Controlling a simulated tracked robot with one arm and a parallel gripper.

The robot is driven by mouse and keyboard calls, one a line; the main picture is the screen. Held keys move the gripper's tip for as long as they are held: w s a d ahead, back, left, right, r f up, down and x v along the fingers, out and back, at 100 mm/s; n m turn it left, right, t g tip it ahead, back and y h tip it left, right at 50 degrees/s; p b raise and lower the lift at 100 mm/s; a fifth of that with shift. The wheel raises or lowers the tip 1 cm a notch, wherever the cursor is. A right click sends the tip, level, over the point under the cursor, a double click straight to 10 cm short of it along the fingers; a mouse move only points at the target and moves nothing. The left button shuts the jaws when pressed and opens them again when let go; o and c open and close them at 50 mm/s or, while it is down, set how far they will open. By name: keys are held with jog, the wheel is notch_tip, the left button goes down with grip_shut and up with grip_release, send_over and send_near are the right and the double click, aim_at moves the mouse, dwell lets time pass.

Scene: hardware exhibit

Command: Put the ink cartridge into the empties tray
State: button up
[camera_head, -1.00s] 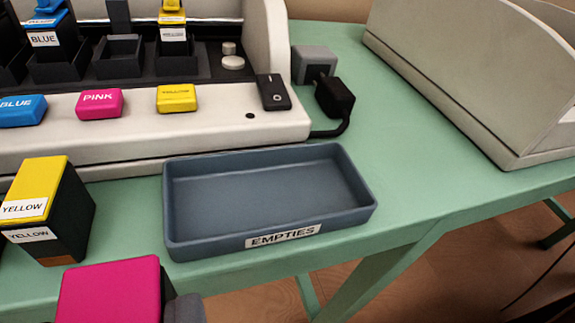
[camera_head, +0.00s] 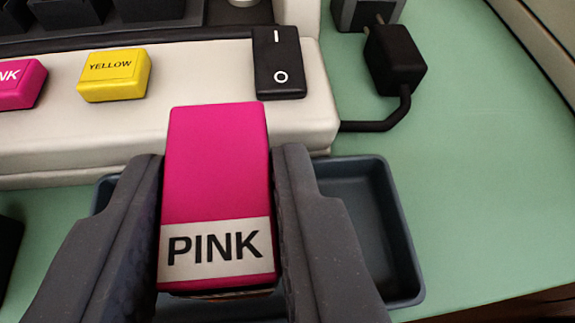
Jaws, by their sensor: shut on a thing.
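A pink ink cartridge (camera_head: 216,165) with a white label reading PINK is between the fingers of my gripper (camera_head: 219,205). My gripper is shut on it, one dark finger on each side. The empties tray (camera_head: 402,235), a blue-grey open tray, lies behind and below the cartridge on the green table. The cartridge and fingers hide most of the tray, including its label. The tray's right part shows and is empty. I cannot tell how high the cartridge is above the tray.
The white printer body stands just behind the tray, with a yellow button (camera_head: 114,75), a pink button (camera_head: 18,83) and a black power switch (camera_head: 279,62). A black plug (camera_head: 394,60) with a cable is right of it. The green table (camera_head: 490,190) is clear at right.

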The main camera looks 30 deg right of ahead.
aim_at(246, 295)
jog(key=shift+w+d+f, duration=0.1)
jog(key=shift+w+d, duration=0.05)
jog(key=shift+d, duration=0.05)
notch_tip(246, 295, down, 3)
jog(key=shift+f+b, duration=0.2)
jog(key=shift+b, duration=0.4)
jog(key=o, duration=0.9)
jog(key=shift+o, duration=0.2)
